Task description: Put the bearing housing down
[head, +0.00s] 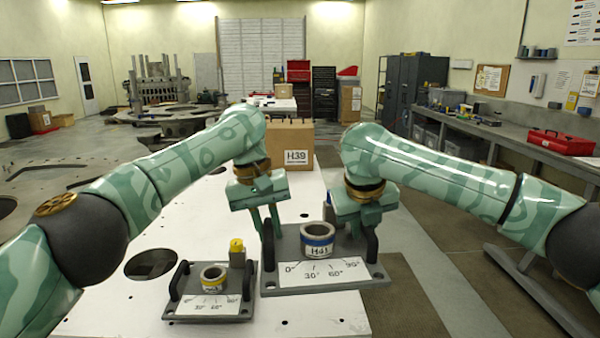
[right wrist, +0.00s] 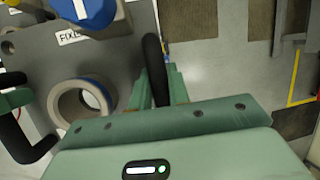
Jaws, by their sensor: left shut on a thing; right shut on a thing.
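The bearing housing is a grey plate (head: 285,282) with a ring labelled H41 (head: 317,239), a black handle at each side and an angle scale on its front. My left gripper (head: 268,228) is shut on its left handle (head: 268,250). My right gripper (head: 366,220) is shut on its right handle (head: 372,243). The right wrist view also shows the right handle (right wrist: 155,68) between my fingers, and the blue-banded ring (right wrist: 82,104). The plate looks level over the white table's right part. I cannot tell whether its underside touches anything.
A smaller grey plate (head: 211,309) with a ring, handles and a scale sits at front left on the white table (head: 318,318), beside a yellow-topped post (head: 237,250). A cardboard box labelled H39 (head: 298,140) stands behind. A bench with a red toolbox (head: 560,142) runs along the right.

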